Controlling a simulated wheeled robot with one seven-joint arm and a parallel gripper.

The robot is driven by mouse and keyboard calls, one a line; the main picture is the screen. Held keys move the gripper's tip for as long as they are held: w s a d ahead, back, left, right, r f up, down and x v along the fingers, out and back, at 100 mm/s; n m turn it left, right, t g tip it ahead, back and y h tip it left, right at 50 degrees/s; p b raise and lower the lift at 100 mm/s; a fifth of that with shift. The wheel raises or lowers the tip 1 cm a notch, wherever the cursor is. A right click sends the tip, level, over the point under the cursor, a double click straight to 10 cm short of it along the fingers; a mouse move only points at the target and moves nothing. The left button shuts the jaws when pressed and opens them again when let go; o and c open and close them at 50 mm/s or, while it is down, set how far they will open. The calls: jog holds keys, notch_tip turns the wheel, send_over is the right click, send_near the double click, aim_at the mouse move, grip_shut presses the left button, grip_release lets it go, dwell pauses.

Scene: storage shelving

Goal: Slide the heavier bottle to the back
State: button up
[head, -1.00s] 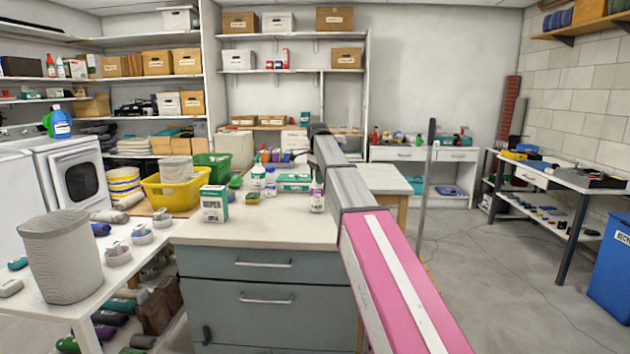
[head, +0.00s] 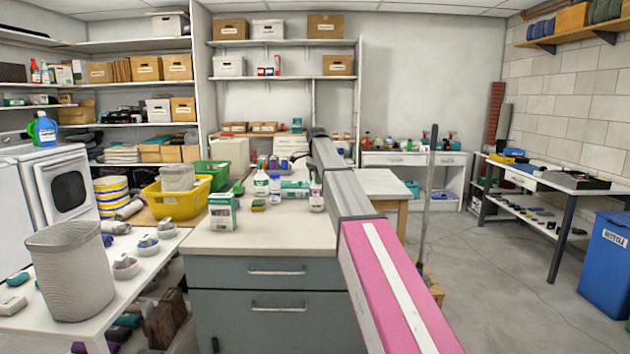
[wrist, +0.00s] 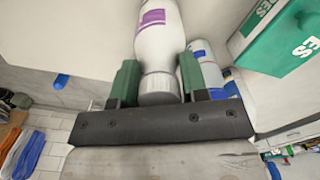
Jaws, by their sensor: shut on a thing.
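In the head view a white bottle with a purple label (head: 316,191) stands on the counter, beside my arm. Two more bottles, one with a green label (head: 261,184) and one with a blue label (head: 275,189), stand to its left. My gripper is not visible in the head view. I cannot tell which head-view bottle is the held one, or which is heavier.
On the counter (head: 260,238) stand a green-and-white wipes box (head: 222,213) and a flatter green-and-white box (head: 295,189). A yellow basket (head: 180,200) and a green basket (head: 213,172) are to the left. The front of the counter is clear.

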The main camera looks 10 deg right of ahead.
jog(key=shift+w, duration=0.1)
jog(key=o, duration=1.2)
notch_tip(320, 180, up, 10)
jog(key=shift+f, duration=0.1)
jog(key=shift+r, duration=0.5)
